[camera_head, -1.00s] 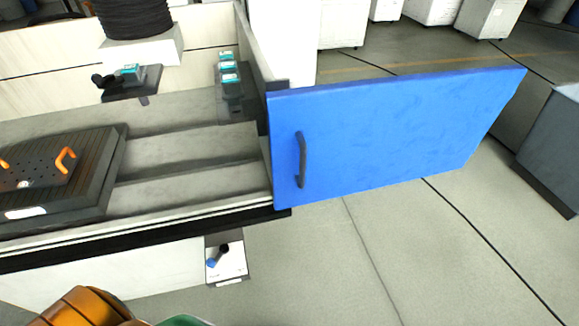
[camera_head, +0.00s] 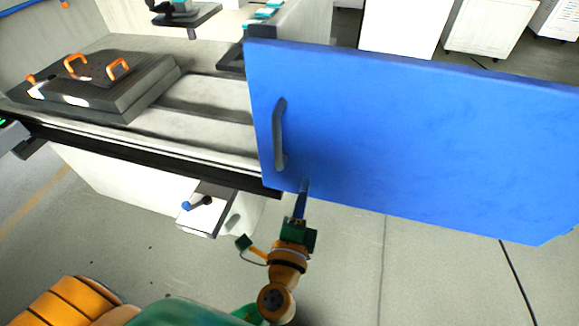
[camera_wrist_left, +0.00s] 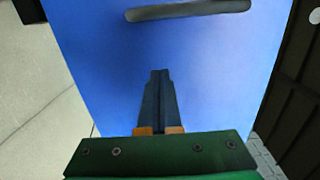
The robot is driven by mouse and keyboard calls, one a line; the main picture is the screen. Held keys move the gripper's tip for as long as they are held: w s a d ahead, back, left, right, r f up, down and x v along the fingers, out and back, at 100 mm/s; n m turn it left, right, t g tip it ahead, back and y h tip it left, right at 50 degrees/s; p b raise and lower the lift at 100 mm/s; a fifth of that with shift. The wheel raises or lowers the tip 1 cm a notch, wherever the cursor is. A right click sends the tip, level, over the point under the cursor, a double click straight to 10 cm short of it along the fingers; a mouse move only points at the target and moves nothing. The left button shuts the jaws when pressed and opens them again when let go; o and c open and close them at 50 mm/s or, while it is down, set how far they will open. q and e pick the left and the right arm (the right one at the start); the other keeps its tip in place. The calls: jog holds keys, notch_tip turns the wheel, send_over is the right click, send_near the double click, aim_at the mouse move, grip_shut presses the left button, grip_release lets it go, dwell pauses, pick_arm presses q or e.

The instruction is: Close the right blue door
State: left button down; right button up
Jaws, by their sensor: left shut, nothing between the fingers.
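The right blue door (camera_head: 420,140) is a large flat panel. It reaches from the right end of the machine bed out to the right edge of the head view. Its dark grey bar handle (camera_head: 280,135) is near the panel's left edge. My left gripper (camera_head: 303,185) is shut and empty at the door's lower edge, below and a little right of the handle. In the left wrist view the shut fingers (camera_wrist_left: 159,75) point at the blue face, with the handle (camera_wrist_left: 188,10) beyond them. I cannot tell whether the tips touch the door. My right gripper is not in view.
The machine bed (camera_head: 205,125) carries a dark plate with orange handles (camera_head: 118,68). A small shelf (camera_head: 205,212) with a blue-tipped lever juts from the bed's front. White cabinets (camera_head: 485,25) stand behind the door.

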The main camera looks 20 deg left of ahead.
pick_arm(q)
jog(key=w+a+p, duration=0.2)
jog(key=w+a, duration=0.1)
jog(key=a, duration=0.2)
jog(key=shift+w+a, duration=0.15)
jog(key=shift+w, duration=0.05)
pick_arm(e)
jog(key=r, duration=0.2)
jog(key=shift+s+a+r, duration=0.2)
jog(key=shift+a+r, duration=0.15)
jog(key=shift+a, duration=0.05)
